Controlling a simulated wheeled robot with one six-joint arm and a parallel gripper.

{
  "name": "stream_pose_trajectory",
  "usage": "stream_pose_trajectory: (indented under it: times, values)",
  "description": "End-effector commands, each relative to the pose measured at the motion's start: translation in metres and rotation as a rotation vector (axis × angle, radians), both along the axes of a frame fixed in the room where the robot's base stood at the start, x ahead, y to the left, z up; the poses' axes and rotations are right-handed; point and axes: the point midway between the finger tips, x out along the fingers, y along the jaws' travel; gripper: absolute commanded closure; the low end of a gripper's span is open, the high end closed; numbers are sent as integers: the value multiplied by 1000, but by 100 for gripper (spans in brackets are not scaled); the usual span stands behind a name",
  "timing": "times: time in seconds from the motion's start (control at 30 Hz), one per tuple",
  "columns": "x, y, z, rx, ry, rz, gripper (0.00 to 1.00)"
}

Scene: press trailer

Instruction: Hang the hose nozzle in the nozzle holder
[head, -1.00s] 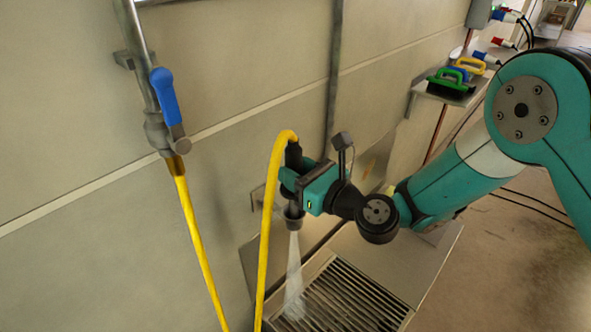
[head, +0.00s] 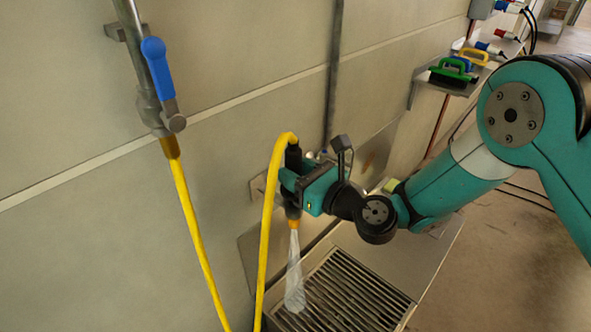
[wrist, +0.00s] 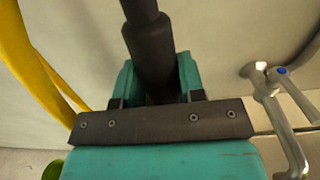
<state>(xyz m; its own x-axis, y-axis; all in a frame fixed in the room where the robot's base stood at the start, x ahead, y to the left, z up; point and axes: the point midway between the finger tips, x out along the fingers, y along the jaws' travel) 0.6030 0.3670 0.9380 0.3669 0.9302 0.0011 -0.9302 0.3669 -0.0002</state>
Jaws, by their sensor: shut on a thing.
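My gripper (head: 300,190) is shut on the dark hose nozzle (head: 293,157). The nozzle hangs upright, its mouth down, with a pale stream of water (head: 294,275) falling from it. The yellow hose (head: 265,230) arches over from the nozzle's top and drops on the left. In the wrist view the dark nozzle body (wrist: 148,45) stands between the teal jaws. A small grey wall plate (head: 258,187) sits just behind and left of the gripper; I cannot tell whether it is the nozzle holder. The gripper covers part of that wall.
A blue-levered valve (head: 157,70) is on the wall pipe at left. A grated basin (head: 345,290) lies below the gripper. A tap (wrist: 275,90) is on the wall in the wrist view. A shelf with brushes (head: 455,72) is at back right.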

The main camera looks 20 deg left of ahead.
Motion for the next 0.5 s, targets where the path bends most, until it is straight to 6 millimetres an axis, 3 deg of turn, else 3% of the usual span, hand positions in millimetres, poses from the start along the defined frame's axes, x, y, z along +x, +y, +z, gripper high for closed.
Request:
stream_pose_trajectory:
  times: [0.5]
  values:
    - [0, 0, -20, 2, 0, 0, 87]
